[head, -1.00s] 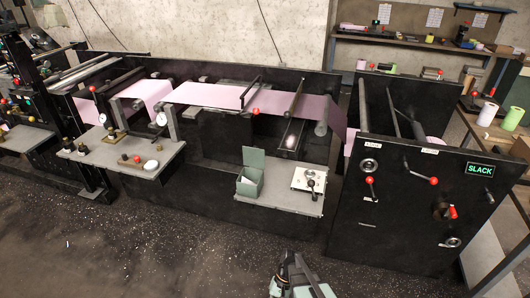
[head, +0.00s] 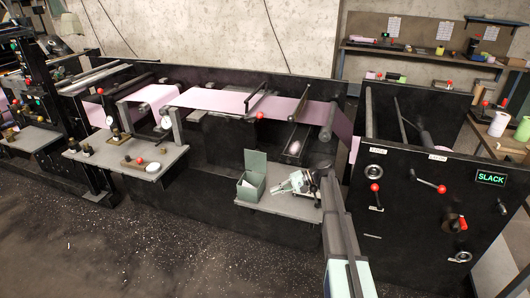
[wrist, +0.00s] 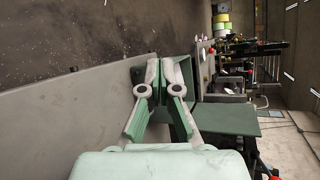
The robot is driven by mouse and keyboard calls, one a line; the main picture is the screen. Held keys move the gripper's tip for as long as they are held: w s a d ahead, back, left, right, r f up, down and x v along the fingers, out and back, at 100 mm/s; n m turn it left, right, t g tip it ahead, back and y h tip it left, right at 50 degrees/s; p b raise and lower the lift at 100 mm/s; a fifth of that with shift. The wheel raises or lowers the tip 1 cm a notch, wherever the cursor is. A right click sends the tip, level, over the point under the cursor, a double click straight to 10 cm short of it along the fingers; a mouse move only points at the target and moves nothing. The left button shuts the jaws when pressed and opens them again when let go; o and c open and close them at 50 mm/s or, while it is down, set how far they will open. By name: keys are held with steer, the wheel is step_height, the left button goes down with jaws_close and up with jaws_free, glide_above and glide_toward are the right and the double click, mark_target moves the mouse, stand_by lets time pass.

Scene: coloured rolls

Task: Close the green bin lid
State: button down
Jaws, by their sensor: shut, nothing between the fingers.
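The green bin (head: 250,189) stands on a grey shelf in the head view, with something pale inside. Its green lid (head: 256,162) is open and stands upright at the back. In the wrist view the bin (wrist: 182,118) is partly hidden behind the fingers, and the flat lid (wrist: 230,122) extends to the right. My gripper (head: 277,188) is shut and empty, just right of the bin and pointing left at it. Its fingers (wrist: 165,70) show in front of the bin in the wrist view; I cannot tell if they touch it.
A press with a pink web (head: 220,99) rises behind. A black panel (head: 415,215) with red-knobbed levers stands close on the right. Open floor lies in front.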

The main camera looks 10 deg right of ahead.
mark_target(257, 159)
steer(key=w+d+r+n+t+y, duration=0.15)
steer(key=w+d+r, duration=0.3)
steer(key=w, duration=0.55)
steer(key=w+d+r+t+y, duration=0.25)
steer(key=w+d, duration=0.25)
steer(key=w, duration=0.5)
steer(key=s+a+r+p, duration=0.1)
steer(key=a+p, duration=0.3)
steer(key=a, duration=0.7)
steer(key=shift+s+a, duration=0.2)
steer(key=shift+a, duration=0.1)
steer(key=shift+s+h+b, duration=0.1)
steer(key=shift+h+b, duration=0.2)
steer(key=shift+b, duration=0.05)
